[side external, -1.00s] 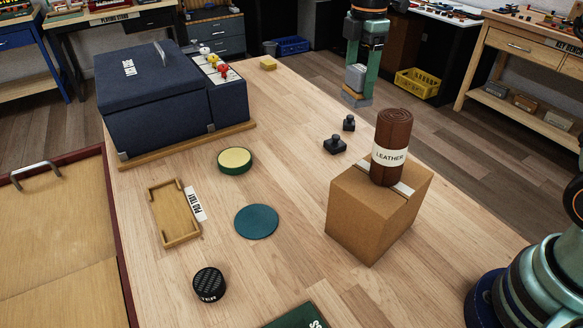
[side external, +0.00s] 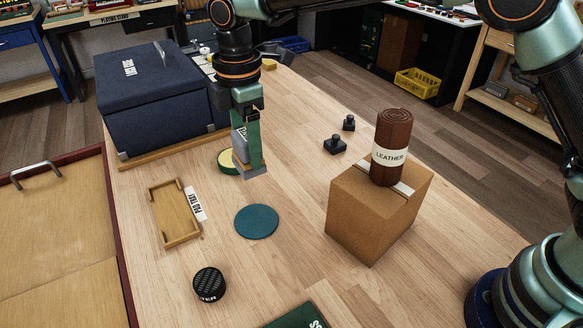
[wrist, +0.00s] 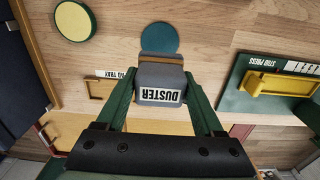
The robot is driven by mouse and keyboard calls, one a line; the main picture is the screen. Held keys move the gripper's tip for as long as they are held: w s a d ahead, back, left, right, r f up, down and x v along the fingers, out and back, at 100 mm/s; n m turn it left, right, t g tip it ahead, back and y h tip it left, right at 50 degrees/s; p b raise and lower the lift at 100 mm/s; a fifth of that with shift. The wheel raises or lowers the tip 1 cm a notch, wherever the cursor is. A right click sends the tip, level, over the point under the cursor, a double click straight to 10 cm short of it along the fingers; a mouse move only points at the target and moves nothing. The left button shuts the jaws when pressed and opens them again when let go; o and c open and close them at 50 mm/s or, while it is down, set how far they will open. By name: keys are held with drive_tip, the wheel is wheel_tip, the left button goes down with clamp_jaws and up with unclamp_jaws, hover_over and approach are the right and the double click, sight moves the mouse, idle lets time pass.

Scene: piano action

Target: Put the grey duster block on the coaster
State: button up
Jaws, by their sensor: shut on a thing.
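The grey duster block (side external: 239,142), with a tan layer and a grey layer at its bottom, hangs in my gripper (side external: 250,150) above the table, behind the coaster in the side view. In the wrist view the block (wrist: 158,79) shows its DUSTER label between the two green fingers of my gripper (wrist: 160,85). The coaster (side external: 256,221) is a flat teal disc lying bare on the table. In the wrist view the coaster (wrist: 158,38) lies just beyond the block, which covers its near edge. The block is apart from the table.
A yellow-topped green round tin (side external: 226,163) is partly hidden behind the block. A shallow wooden tray (side external: 175,215) lies left of the coaster and a black round puck (side external: 209,284) in front. A cardboard box (side external: 370,215) carrying a leather roll (side external: 389,150) stands to the right.

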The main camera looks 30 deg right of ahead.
wheel_tip(320, 180, down, 15)
drive_tip(key=shift+r, duration=0.1)
idle(0.4)
drive_tip(key=o, duration=1.4)
drive_tip(key=shift+o, duration=0.2)
wheel_tip(320, 180, up, 12)
drive_tip(key=shift+r, duration=0.1)
drive_tip(key=shift+f, duration=4.85)
